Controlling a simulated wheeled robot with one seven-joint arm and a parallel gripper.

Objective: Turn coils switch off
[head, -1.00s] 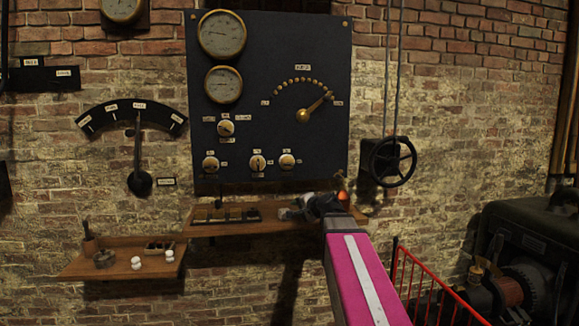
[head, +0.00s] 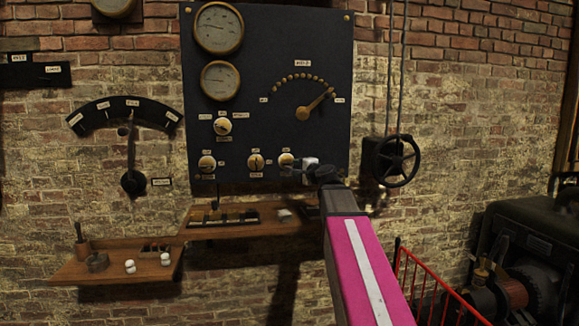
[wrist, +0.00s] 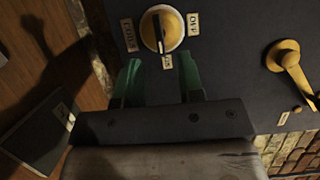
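The coils switch looks to be the lower right round knob (head: 287,159) on the dark panel, partly beside my gripper in the head view. In the wrist view a cream knob (wrist: 163,28) with a dark pointer bar stands just beyond my fingertips, with small labels around it, one apparently reading OFF. The bar points toward the label nearest my gripper, whose text I cannot read surely. My gripper (wrist: 160,76) has its two green fingers apart with nothing between them, and the knob is not between them. In the head view my gripper (head: 300,170) is small and dark.
The dark panel (head: 270,120) also carries other knobs, two gauges and a brass dial arm (head: 317,103), which shows in the wrist view (wrist: 288,62). A wooden shelf (head: 240,232) lies below. A handwheel (head: 395,160) is to the right, with a red railing (head: 440,290) nearer.

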